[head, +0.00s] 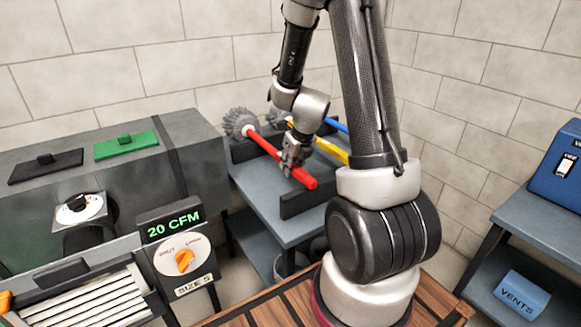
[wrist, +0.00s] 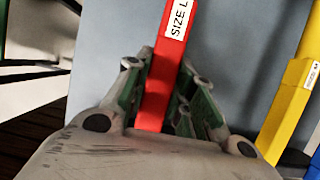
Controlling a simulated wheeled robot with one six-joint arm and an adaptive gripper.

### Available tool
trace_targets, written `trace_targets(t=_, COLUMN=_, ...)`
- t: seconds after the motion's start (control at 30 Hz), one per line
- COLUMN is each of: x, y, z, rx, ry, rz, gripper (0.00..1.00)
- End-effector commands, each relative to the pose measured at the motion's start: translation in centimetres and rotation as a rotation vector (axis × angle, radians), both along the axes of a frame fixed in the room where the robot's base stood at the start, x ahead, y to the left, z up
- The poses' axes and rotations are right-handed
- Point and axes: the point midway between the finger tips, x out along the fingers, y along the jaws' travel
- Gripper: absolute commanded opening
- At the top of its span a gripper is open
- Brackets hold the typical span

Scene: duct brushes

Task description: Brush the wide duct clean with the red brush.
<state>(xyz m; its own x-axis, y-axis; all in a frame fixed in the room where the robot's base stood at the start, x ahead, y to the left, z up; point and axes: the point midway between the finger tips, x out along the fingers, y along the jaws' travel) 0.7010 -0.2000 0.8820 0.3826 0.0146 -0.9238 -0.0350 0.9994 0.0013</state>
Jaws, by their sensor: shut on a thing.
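The red brush (head: 289,172) has a long red handle and a round grey bristle head at its far left end. My gripper (head: 287,165) is shut on its handle, over the bench. In the wrist view the gripper (wrist: 162,90) has its fingers on either side of the red handle (wrist: 172,55), which bears a "SIZE L" label. I cannot tell whether the brush still touches the rack. A grey duct box (head: 190,140) stands at the left, with a dark round opening in its front. I cannot tell which duct is the wide one.
A yellow brush (head: 331,151) and a blue brush (head: 335,124) lie on the black rack (head: 308,196) on the bench. A "20 CFM" panel (head: 174,224) with an orange knob marked "SIZE S" and a louvred grille (head: 85,302) are front left. A blue box (head: 558,168) is at right.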

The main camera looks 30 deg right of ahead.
Motion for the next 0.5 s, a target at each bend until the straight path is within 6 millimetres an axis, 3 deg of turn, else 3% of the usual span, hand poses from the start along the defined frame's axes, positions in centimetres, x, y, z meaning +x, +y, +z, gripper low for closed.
trace_targets(t=0.17, x=0.1, y=0.1, z=2.1, rx=-0.002, ry=-0.004, rz=0.003, gripper=0.00)
trace_targets(t=0.5, x=0.1, y=0.0, z=8.6, rx=-0.002, ry=-0.004, rz=0.001, gripper=0.00)
